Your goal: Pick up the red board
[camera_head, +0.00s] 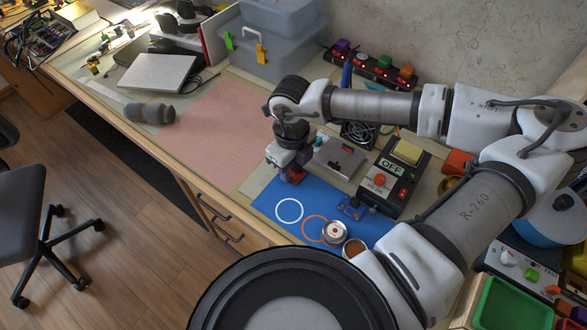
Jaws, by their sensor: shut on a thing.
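My gripper (291,172) points down over the upper left part of the blue mat (268,205). It is shut on a small red piece, which I take to be the red board (297,177). Only a small part of the board shows between and beside the fingertips; the rest is hidden by the gripper. I cannot tell whether the board touches the mat or is just above it.
The mat carries a white ring (289,210), an orange ring (314,228), a round metal tin (335,231) and a small blue board (350,207). A grey box (338,158) and a black OFF switch box (393,178) stand close right. The pink mat (215,130) is clear.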

